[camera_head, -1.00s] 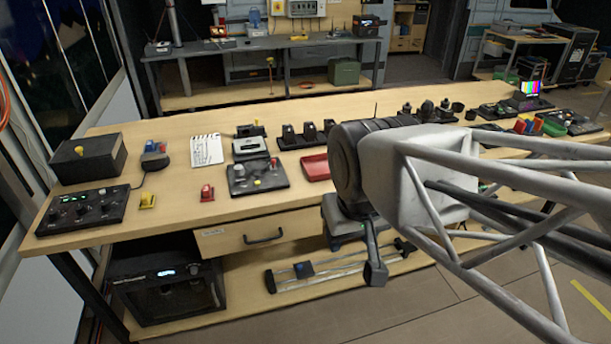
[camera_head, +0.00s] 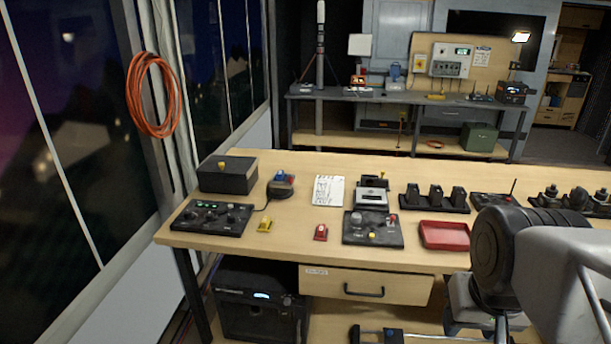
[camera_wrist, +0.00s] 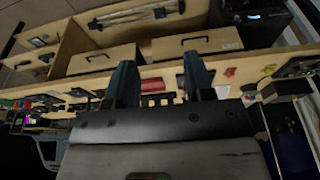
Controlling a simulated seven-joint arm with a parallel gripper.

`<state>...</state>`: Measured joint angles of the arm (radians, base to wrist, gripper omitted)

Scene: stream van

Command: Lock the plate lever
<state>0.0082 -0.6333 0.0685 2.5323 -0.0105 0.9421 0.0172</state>
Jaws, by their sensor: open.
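I cannot tell which part is the plate lever.
The wooden bench (camera_head: 290,252) also holds a black box (camera_head: 228,174), a control panel (camera_head: 211,218), a notepad (camera_head: 328,190), a red tray (camera_head: 444,235) and black stands (camera_head: 434,198). A drawer (camera_head: 365,285) is shut below its front edge. An orange cable (camera_head: 153,95) hangs at left.

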